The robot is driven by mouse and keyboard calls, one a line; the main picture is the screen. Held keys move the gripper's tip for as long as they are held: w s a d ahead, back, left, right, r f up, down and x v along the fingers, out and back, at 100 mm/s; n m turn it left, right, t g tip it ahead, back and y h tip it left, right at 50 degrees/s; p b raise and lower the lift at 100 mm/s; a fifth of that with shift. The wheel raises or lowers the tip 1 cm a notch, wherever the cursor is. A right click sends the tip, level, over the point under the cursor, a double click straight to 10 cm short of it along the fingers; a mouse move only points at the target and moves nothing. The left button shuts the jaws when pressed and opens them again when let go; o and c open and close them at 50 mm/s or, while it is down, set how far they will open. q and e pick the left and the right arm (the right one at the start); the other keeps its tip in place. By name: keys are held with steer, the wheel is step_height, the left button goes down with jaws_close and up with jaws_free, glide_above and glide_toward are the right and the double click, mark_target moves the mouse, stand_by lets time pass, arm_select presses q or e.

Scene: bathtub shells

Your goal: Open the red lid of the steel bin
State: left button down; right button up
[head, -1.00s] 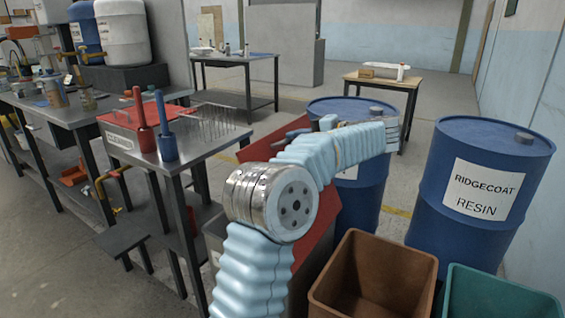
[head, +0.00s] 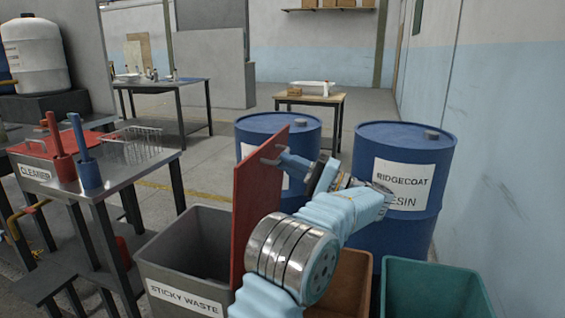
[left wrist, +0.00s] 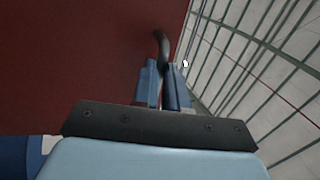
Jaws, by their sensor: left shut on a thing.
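The steel bin (head: 160,262), labelled "STICKY WASTE", stands at the lower middle of the head view with its dark inside showing. Its red lid (head: 252,195) is swung up and stands about upright on the bin's right side. My left gripper (head: 283,160) is shut on the lid's handle (head: 268,160) near the lid's upper edge. In the left wrist view, the two blue fingers (left wrist: 163,85) close around the dark curved handle (left wrist: 162,45), against the red lid face (left wrist: 75,60). My left forearm hides part of the lid's lower edge. My right gripper is not in view.
A brown bin (head: 350,285) and a green bin (head: 435,290) stand to the right. A steel table (head: 120,180) with a wire rack and red and blue holders is at the left.

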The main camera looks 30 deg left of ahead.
arm_select(q)
steer(key=shift+d, duration=0.1)
steer(key=c, duration=1.2)
jaws_free()
steer(key=shift+o, duration=0.2)
steer(key=b+v, duration=0.1)
steer(key=v, duration=1.3)
